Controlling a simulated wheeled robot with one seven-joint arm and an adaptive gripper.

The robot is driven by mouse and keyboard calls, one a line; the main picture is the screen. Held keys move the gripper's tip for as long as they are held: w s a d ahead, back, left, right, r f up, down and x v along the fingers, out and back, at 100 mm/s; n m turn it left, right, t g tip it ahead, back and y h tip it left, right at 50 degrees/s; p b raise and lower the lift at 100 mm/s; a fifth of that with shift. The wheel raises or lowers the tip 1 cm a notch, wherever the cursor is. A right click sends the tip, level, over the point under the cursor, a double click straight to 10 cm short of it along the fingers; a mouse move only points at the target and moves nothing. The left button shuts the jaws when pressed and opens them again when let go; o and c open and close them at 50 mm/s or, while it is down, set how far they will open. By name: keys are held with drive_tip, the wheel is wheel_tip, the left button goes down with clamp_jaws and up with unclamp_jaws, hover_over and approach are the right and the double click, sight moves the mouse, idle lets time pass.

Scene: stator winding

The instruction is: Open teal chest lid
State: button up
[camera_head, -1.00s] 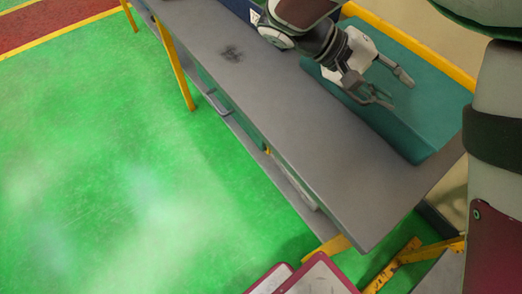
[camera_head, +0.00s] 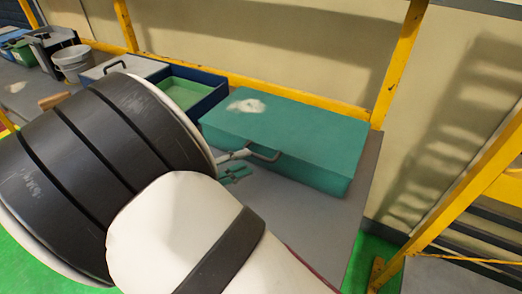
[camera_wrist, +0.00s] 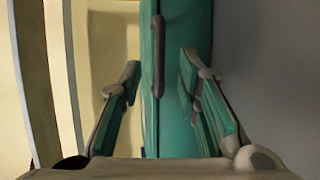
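The teal chest (camera_head: 300,135) stands at the right end of the grey workbench, and its lid is shut. A pale worn patch marks the lid top. Its dark handle (camera_head: 265,155) is on the front side. In the wrist view the chest (camera_wrist: 178,125) runs upright through the middle, with the handle (camera_wrist: 157,60) ahead between the fingers. My gripper (camera_wrist: 160,95) is open, with teal pads, and holds nothing. In the head view my gripper (camera_head: 236,165) is in front of the chest near the handle; my arm hides much of it. Contact cannot be told.
A blue-rimmed open box (camera_head: 188,88) with a green inside stands left of the chest. A grey case, a white bucket (camera_head: 73,62) and bins are farther left. Yellow posts (camera_head: 398,65) and a wall stand behind. Some bench top (camera_head: 330,215) is bare in front of the chest.

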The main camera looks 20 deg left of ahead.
sight(258, 156)
drive_tip(key=x, duration=0.5)
drive_tip(key=shift+w+d, duration=0.2)
drive_tip(key=shift+w, duration=0.05)
drive_tip(key=shift+c, duration=0.6)
clamp_jaws()
